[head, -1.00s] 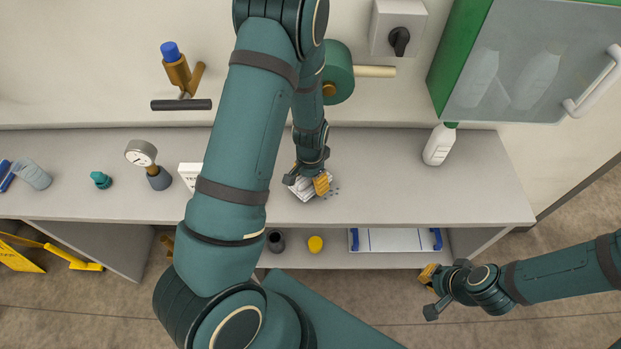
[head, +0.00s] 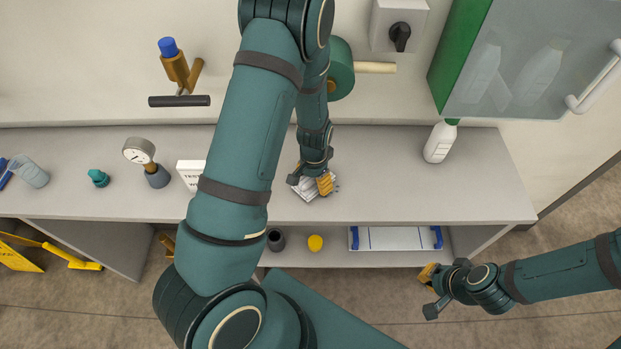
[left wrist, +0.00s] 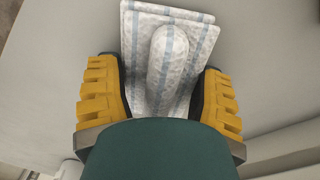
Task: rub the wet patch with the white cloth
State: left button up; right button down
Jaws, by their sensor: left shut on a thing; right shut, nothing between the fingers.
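The white cloth (head: 308,190) lies folded on the grey bench, partly hidden under my left gripper (head: 312,182). In the left wrist view the cloth (left wrist: 135,40) is white with pale blue stripes, and a raised fold of it sits between the yellow fingers of my left gripper (left wrist: 165,90), which is shut on it. The wet patch (head: 336,188) shows only as a few small dark spots on the bench just right of the cloth; the rest is hidden. My right gripper (head: 428,290) is shut and empty, in front of the bench at the lower right.
A white bottle (head: 438,143) stands at the bench's right. A gauge (head: 141,152), a white sign (head: 190,172) and a small teal object (head: 98,178) stand to the left. The shelf below holds a yellow item (head: 315,243) and a tray (head: 395,239). Bench between cloth and bottle is clear.

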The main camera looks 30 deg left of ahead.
aim_at(339, 184)
pick_arm(q)
jog(key=shift+w+d+r, duration=0.1)
jog(key=shift+w+d, duration=0.3)
jog(key=shift+d, duration=0.25)
jog(key=shift+w+d, duration=0.4)
jog(key=shift+d, duration=0.25)
jog(key=shift+w+d, duration=0.5)
jog(key=shift+d, duration=0.3)
jog(key=shift+w+d, duration=0.45)
jog(key=shift+d, duration=0.5)
jog(key=shift+s+a+f+b, duration=0.15)
jog(key=shift+s+a, duration=0.2)
jog(key=shift+a, duration=0.2)
jog(key=shift+s+a+b, duration=0.1)
jog(key=shift+s+a, duration=0.2)
jog(key=shift+a, duration=0.3)
jog(key=shift+s+a+f+b, duration=0.15)
jog(key=shift+s+a, duration=0.2)
jog(key=shift+a, duration=0.2)
jog(key=shift+s+a+r, duration=0.1)
jog(key=shift+s+a, duration=0.45)
jog(key=shift+a, duration=0.35)
jog(key=shift+s+a+r, duration=0.1)
jog(key=shift+s+a, duration=0.45)
jog(key=shift+a, duration=0.35)
